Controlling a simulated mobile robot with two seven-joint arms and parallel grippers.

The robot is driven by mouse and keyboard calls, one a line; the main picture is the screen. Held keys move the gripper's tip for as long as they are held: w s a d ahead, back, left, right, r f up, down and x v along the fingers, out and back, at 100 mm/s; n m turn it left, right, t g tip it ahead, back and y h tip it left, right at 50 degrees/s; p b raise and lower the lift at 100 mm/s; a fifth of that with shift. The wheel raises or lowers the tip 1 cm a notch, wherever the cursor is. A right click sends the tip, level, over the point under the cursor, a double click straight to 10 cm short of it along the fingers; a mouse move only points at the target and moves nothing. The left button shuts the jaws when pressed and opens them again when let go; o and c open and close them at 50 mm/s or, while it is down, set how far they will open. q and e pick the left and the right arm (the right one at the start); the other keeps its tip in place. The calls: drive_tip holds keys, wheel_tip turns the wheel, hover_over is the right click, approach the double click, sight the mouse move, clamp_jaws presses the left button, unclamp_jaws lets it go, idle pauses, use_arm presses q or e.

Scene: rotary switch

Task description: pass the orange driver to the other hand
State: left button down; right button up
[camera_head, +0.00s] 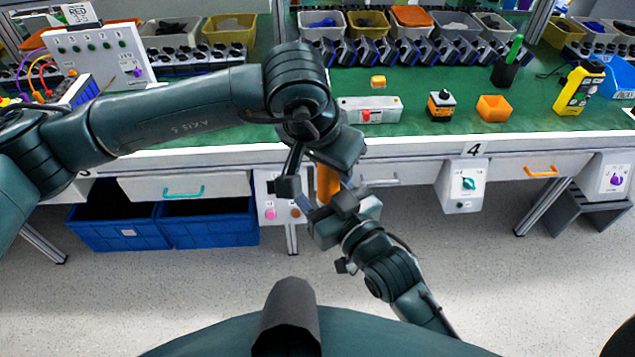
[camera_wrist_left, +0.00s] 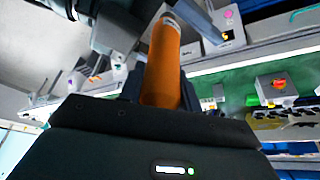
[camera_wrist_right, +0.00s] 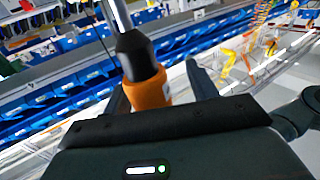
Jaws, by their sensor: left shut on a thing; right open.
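The orange driver (camera_head: 327,183) is in the air in front of the bench in the head view, between my two grippers. My left gripper (camera_head: 318,172) is shut on its orange handle, which stands up between the fingers in the left wrist view (camera_wrist_left: 163,60). My right gripper (camera_head: 338,204) is open, close below the left one. In the right wrist view the driver's orange end, black collar and silver shaft (camera_wrist_right: 138,65) show between the spread fingers, nearer the left finger. The grippers hide part of the driver in the head view.
The green bench (camera_head: 440,125) stands behind my arms. The floor in front is clear.

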drive_tip(key=shift+c, duration=0.5)
use_arm(q)
drive_tip(key=shift+d+r, duration=0.1)
drive_tip(key=shift+r, duration=0.05)
use_arm(e)
drive_tip(key=shift+s+a+r, duration=0.1)
drive_tip(key=shift+a+r, duration=0.05)
clamp_jaws()
use_arm(q)
drive_tip(key=c, duration=1.4)
unclamp_jaws()
drive_tip(key=shift+w, duration=0.1)
drive_tip(key=o, duration=0.5)
